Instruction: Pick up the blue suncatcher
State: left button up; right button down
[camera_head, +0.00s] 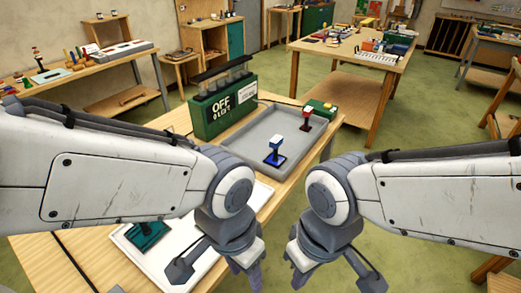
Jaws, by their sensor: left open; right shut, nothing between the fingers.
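The blue suncatcher (275,152) stands upright in the grey tray (240,151) on the wooden table, a blue-and-white block on a short post over a dark blue base. A similar red piece (306,119) stands behind it to the right in the same tray. My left gripper (217,275) is open at the bottom of the view, nearer to me than the blue suncatcher and left of it. My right gripper (336,277) is shut and empty, nearer to me and right of it. Neither touches the suncatcher. The lower fingertips are partly cut off.
A green box (212,120) marked "OFF" with a dark rack on top stands behind the grey tray. A small green box (320,108) sits at the tray's far right. A white tray (125,237) with a teal piece (147,233) lies front left. Other workbenches stand farther back.

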aim_at(276, 161)
jog(key=k, duration=0.55)
jog(key=z, duration=0.55)
jog(key=i, duration=1.95)
jog(key=u, duration=0.65)
